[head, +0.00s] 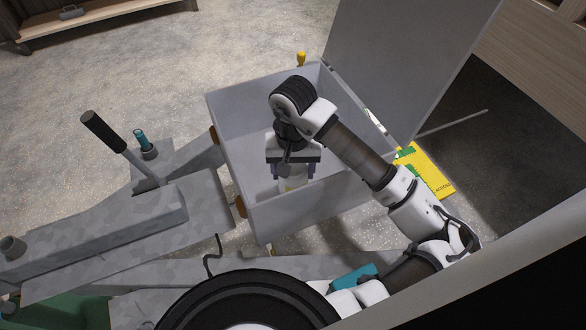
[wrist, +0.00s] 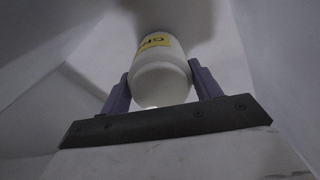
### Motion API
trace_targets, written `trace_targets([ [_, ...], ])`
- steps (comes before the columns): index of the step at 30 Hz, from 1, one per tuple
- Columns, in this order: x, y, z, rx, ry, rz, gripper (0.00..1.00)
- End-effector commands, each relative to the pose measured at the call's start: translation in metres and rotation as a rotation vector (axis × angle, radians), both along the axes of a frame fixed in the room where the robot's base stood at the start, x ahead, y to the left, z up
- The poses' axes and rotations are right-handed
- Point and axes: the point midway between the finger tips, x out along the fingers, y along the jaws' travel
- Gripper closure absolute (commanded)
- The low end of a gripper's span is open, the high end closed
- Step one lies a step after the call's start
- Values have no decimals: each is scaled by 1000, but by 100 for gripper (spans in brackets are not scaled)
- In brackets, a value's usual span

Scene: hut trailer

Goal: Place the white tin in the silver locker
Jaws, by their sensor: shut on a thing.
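The white tin (wrist: 160,80) has a yellow label with dark lettering and sits between both fingers of my gripper (wrist: 160,88) in the wrist view. In the head view my gripper (head: 294,172) points down inside the open silver locker (head: 240,115). The tin (head: 292,184) shows only in part below the fingers there. My gripper is shut on the tin. The locker's lid stands raised (head: 400,60) at the back right. Whether the tin touches the locker's floor cannot be told.
A grey camouflage-patterned frame with a black-handled lever (head: 105,132) lies to the left of the locker. A yellow and green packet (head: 432,172) lies on the floor at the right. A wooden shelf (head: 90,22) stands at the top left, with open floor before it.

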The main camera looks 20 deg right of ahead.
Motion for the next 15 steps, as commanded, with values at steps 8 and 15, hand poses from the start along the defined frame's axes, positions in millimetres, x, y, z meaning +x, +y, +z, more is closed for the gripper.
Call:
trace_targets([
  [8,0,0,-6,-1,-2,0,72],
  [15,0,0,-10,-1,-2,1,72],
])
